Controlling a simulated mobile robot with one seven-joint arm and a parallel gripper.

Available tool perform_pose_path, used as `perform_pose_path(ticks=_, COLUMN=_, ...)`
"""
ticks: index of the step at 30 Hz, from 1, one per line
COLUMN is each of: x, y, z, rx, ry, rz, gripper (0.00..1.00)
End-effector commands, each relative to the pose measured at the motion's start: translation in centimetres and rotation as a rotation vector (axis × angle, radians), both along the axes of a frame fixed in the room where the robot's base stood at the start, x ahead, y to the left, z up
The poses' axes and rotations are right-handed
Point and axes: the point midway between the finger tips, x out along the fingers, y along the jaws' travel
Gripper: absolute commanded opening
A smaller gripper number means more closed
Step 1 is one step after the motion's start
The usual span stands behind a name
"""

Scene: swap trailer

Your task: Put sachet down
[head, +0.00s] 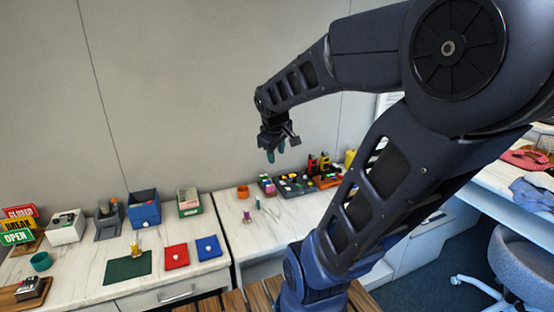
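My gripper (276,152) hangs in the air above the right-hand table, with its teal fingertips pointing down. The fingertips look a little apart, and I see nothing held between them. I cannot make out for certain which thing is the sachet. A flat red piece (176,256) and a flat blue piece (208,247), each with a small white spot, lie side by side on the left table (85,272). Small items, one of them purple (247,216), stand on the right table (238,232) below my gripper.
A dark green mat (127,267), blue bin (144,208), green-and-white box (189,202) and sign stack (19,226) are on the left table. A dark tray (290,184) of small items and an orange cup (243,192) are on the right table. A grey chair (522,265) stands right.

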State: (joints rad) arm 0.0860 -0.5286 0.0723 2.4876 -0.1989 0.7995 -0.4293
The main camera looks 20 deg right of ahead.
Motion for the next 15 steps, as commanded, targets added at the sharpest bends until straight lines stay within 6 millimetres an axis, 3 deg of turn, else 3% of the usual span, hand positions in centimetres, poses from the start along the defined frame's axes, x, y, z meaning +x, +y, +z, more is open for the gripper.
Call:
perform_pose_path(ticks=6, x=-5.2, y=1.9, z=1.5, rx=0.229, ry=-0.055, rz=-0.277, gripper=0.36)
perform_pose_path(ticks=10, x=-7.2, y=2.7, z=1.8, rx=0.325, ry=-0.063, rz=-0.384, gripper=0.36)
perform_pose_path(ticks=15, x=-8.3, y=3.1, z=1.9, rx=0.378, ry=-0.062, rz=-0.444, gripper=0.36)
